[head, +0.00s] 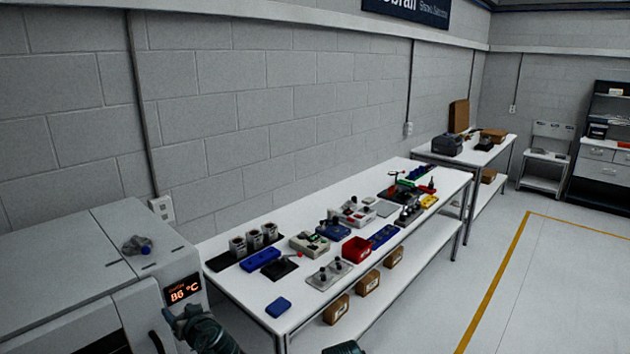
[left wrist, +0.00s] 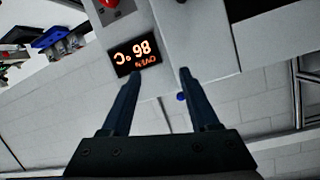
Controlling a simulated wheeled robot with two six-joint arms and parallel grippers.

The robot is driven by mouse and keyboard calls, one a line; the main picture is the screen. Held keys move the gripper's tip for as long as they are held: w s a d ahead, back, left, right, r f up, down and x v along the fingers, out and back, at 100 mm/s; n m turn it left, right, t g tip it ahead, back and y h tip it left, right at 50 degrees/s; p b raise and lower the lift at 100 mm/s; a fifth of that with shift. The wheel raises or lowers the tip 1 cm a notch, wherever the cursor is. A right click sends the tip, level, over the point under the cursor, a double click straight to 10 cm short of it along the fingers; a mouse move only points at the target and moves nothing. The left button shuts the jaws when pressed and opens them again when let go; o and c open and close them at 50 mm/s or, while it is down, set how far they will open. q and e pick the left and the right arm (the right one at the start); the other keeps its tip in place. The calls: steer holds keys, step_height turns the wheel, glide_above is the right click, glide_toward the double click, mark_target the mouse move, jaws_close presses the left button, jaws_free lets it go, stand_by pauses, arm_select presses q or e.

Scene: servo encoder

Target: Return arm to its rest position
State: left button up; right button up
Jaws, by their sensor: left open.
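My left gripper (head: 180,318) is in the lower left of the head view, in front of the display side of a light grey oven (head: 110,235). In the left wrist view its two dark fingers (left wrist: 158,74) stand apart, with nothing between them. The oven's lit display (head: 185,289) reads 86 °C. It also shows upside down in the left wrist view (left wrist: 136,56), just beyond the fingers. My right gripper does not show clearly; only a dark piece at the bottom edge of the head view may belong to my right arm.
A small grey and blue item (head: 137,245) lies on the oven top. A white workbench (head: 240,290) right of the oven carries bins, blocks, cups and devices. Boxes (head: 336,308) sit on its lower shelf. The floor (head: 560,270) at the right is clear, with a yellow line.

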arm_select(q)
steer(key=s+d+f+m+g+h+b, duration=0.1)
steer(key=s+d+f+m+g+h, duration=0.15)
steer(key=d+f, duration=0.45)
steer(key=s+d+f+m+g+h+b, duration=0.1)
steer(key=s+d+f+g+h, duration=0.15)
steer(key=d+f, duration=0.45)
steer(key=s+d+f+m+g+h+b, duration=0.2)
steer(key=s+d+f+m+g+h, duration=0.2)
steer(key=s+d, duration=0.8)
steer(key=d+f+m+g, duration=0.1)
steer(key=d+f+m, duration=0.1)
steer(key=d, duration=0.1)
steer(key=shift+s+f+g, duration=0.15)
steer(key=shift+s+g, duration=0.05)
steer(key=shift+g, duration=0.1)
steer(key=shift+c, duration=0.3)
